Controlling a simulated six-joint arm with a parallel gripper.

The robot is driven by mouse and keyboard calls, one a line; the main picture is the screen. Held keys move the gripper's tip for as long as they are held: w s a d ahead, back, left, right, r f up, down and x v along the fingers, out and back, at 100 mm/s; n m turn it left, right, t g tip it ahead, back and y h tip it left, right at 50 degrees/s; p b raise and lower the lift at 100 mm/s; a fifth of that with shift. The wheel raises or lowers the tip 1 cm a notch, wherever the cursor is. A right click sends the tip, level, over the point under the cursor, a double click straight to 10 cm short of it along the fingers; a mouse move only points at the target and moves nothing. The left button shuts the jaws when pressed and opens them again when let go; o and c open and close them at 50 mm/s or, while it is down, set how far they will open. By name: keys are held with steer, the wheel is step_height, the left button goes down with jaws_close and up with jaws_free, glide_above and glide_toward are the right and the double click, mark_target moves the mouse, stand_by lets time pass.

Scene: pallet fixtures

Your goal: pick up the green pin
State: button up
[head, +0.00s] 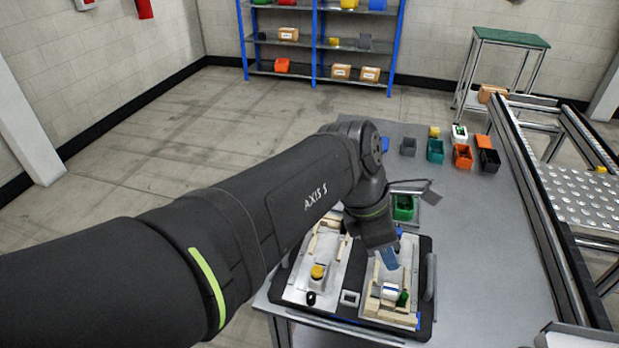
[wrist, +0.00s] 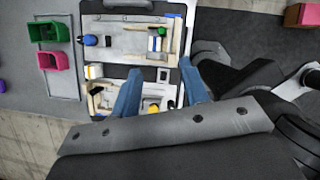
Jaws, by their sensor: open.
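The green pin (head: 403,298) stands at the near right of the right-hand fixture plate (head: 375,302) in the head view, beside a white block (head: 389,291).
The left plate (head: 297,293) carries a yellow knob (head: 317,271) and a black cylinder (head: 311,298). Wooden blocks surround the white block. A green bin (head: 403,208) stands beyond the tray. The table to the right (head: 485,250) is clear.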

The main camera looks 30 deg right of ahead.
glide_toward(405, 295)
step_height(405, 295, down, 2)
steer(key=shift+d+x, duration=0.15)
steer(key=shift+x, duration=1.3)
steer(key=shift+d+x, duration=0.1)
steer(key=shift+x, duration=1.35)
steer(key=shift+s+r, duration=0.1)
steer(key=shift+s, duration=0.05)
jaws_close()
